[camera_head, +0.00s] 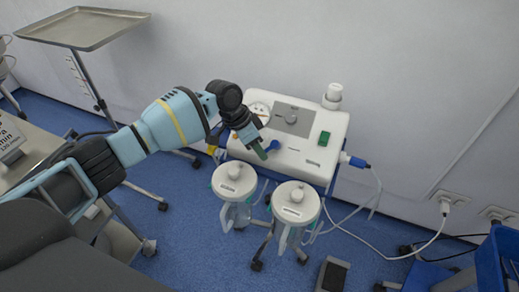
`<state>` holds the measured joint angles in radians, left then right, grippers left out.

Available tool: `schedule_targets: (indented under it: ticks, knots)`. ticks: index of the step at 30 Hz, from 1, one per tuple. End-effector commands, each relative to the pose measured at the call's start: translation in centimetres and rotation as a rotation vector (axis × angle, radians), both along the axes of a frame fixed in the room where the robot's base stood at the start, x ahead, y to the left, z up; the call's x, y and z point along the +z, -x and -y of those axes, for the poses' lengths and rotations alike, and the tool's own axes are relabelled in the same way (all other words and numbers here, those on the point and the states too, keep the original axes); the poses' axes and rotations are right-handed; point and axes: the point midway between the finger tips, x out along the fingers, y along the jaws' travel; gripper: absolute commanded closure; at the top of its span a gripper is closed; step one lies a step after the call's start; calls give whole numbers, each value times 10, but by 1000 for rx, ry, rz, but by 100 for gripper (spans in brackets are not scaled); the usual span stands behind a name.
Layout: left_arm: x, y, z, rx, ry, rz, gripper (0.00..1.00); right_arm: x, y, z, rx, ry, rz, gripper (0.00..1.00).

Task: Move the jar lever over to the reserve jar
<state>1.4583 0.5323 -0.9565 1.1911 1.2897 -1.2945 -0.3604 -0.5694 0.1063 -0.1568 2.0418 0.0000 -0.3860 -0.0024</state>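A white suction unit (312,133) stands by the wall. A small blue lever (273,146) shows on its front, just right of my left gripper's tip. Two clear jars with white lids hang below, a left jar (234,180) and a right jar (295,203); I cannot read which is the reserve. My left gripper (263,149) reaches in from the left and points down at the unit's front, with dark green fingertips close to the lever. I cannot tell whether it touches the lever or how far the fingers are apart. My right gripper is not in view.
The unit has a gauge, a green switch (324,138) and a white knob (333,96) on top. A foot pedal (333,273) lies on the blue floor. A steel tray (82,27) stands back left.

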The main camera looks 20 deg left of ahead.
Motion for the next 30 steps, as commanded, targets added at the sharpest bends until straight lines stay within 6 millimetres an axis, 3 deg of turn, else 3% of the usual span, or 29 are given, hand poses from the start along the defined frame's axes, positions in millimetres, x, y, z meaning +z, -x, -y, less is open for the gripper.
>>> schedule_targets:
  ticks: [12, 21, 30]
  knots:
    - [-8, -1, 4, -1, 1, 1, 63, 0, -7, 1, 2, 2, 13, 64]
    - [-8, -1, 4, -1, 1, 1, 100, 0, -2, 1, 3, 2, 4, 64]
    - [-8, 0, 5, 21, 16, 0, 100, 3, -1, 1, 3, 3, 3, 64]
